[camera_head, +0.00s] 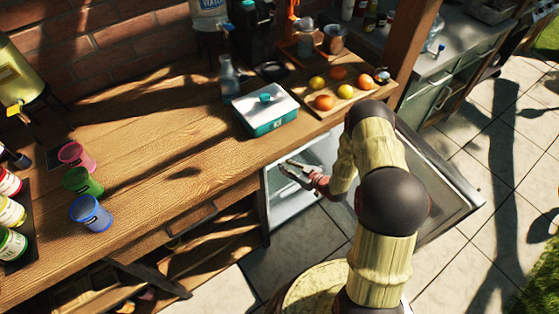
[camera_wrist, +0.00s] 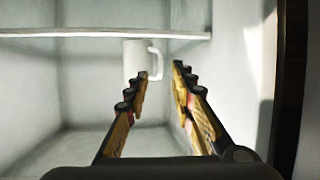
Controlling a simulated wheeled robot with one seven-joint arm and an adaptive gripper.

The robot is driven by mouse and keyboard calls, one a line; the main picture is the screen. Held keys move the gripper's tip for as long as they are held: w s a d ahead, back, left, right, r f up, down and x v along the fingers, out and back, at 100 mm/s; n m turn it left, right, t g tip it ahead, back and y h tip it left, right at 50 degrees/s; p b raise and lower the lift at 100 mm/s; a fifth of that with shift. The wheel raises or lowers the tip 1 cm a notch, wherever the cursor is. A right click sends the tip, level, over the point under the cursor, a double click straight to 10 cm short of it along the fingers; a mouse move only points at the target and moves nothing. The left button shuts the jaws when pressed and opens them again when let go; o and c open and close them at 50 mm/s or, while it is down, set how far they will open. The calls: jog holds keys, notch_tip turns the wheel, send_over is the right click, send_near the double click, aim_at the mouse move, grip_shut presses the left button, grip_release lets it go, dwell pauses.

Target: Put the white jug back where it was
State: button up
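The white jug (camera_wrist: 134,56) shows in the wrist view inside the white fridge compartment, just below the shelf edge (camera_wrist: 60,34). Its handle points right. My left finger overlaps its lower part, so I cannot tell what it rests on. My gripper (camera_wrist: 160,82) is open, its two fingers apart with nothing between them, and the jug lies farther in beyond the fingertips. In the head view my gripper (camera_head: 286,170) reaches into the open fridge (camera_head: 290,198) under the counter. The jug cannot be made out in that view.
The open fridge door (camera_head: 458,200) stands to the right of my arm. The wooden counter (camera_head: 160,120) above holds a teal-and-white box (camera_head: 266,110), a board with fruit (camera_head: 342,88), and coloured cups (camera_head: 85,180). The fridge side wall (camera_wrist: 240,70) is close on the right.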

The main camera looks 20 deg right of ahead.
jog(key=shift+p+v, duration=0.55)
jog(key=shift+v, duration=1.8)
